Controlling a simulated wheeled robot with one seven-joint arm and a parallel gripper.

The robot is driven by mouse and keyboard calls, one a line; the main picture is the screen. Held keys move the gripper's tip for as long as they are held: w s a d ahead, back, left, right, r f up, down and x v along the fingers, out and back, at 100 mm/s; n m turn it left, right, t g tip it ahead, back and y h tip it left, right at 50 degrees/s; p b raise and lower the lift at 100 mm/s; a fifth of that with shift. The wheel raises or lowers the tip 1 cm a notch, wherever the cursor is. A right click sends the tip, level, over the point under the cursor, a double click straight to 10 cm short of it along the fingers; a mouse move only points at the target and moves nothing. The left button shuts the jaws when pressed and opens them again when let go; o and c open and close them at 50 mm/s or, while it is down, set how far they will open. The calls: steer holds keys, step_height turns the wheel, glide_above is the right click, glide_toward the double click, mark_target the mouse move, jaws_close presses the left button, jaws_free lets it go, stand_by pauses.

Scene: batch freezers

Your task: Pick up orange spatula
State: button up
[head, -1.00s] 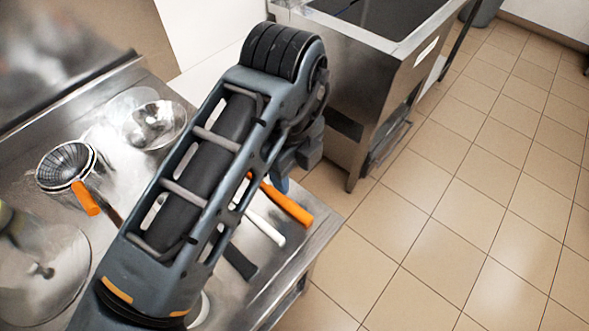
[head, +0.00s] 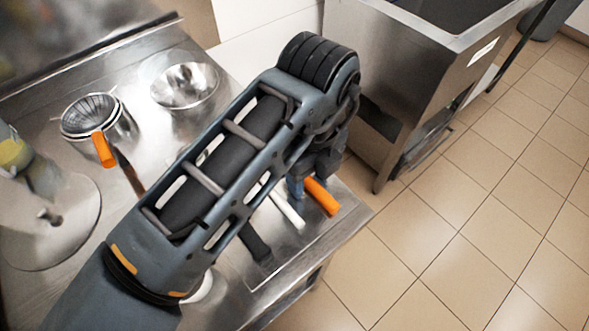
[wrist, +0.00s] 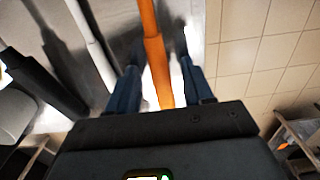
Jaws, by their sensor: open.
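The orange spatula (head: 322,196) lies on the steel table near its right edge, and most of it is hidden behind my arm in the head view. In the wrist view its orange handle (wrist: 153,45) runs between the two fingers of my gripper (wrist: 157,85). The gripper is open, with one blue-grey finger on each side of the handle. A gap shows beside the handle. I cannot tell how high the fingers are above the table.
A white-handled tool (head: 287,209) and a black-handled tool (head: 256,243) lie left of the spatula. Steel bowls (head: 185,86), a strainer (head: 91,116) and another orange-handled tool (head: 104,149) are farther left. A steel cabinet (head: 418,75) stands beyond the table; tiled floor is clear at right.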

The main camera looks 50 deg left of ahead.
jaws_close()
stand_by(0.4)
steer(key=shift+r, duration=0.1)
